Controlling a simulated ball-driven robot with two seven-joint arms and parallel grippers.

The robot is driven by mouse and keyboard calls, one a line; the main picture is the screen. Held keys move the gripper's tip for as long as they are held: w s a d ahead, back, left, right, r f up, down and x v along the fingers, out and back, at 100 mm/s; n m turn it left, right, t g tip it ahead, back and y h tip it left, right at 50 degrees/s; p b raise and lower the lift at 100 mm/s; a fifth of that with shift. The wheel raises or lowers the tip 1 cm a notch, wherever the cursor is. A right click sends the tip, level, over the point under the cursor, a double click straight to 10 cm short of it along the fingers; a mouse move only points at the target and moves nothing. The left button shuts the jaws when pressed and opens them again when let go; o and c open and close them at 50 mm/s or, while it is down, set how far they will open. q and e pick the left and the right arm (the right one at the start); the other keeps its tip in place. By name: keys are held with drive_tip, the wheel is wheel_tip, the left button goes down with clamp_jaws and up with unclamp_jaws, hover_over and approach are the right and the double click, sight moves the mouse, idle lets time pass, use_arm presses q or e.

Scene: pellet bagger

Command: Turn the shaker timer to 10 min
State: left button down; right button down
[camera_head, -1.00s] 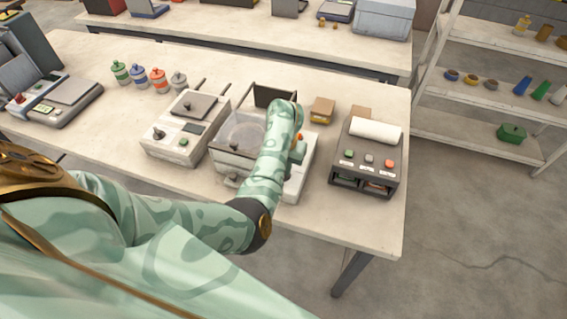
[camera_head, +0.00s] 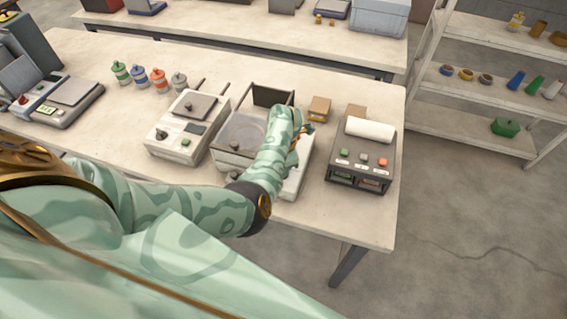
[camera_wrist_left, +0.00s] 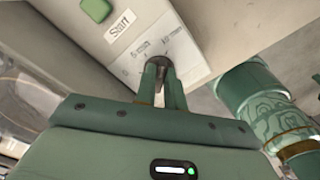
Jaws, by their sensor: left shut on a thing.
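The shaker (camera_head: 290,186) is a pale machine with a clear-walled tray, near the right part of the bench. My left arm crosses in front of it and hides much of its front. In the left wrist view its white panel (camera_wrist_left: 202,22) fills the top, with a green button (camera_wrist_left: 96,9) beside a "Start" label. The dark timer knob (camera_wrist_left: 158,63) sits among small printed minute marks, too small to read surely. My left gripper (camera_wrist_left: 160,80) is shut on this knob, a finger on each side. The knob's pointer direction is unclear. My right gripper is not in view.
A hot-plate-like unit (camera_head: 163,133) stands left of the shaker. Several colored bottles (camera_head: 140,76) stand at back left. The bench's front right corner is clear.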

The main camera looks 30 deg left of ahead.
use_arm(q)
drive_tip(key=shift+w+r+m, duration=0.1)
drive_tip(key=shift+r+m, duration=0.05)
drive_tip(key=shift+m, duration=0.45)
drive_tip(key=shift+m+p, duration=0.3)
drive_tip(key=c, duration=1.5)
unclamp_jaws()
wheel_tip(320, 180, up, 16)
drive_tip(key=p, duration=0.5)
drive_tip(key=shift+r, duration=0.1)
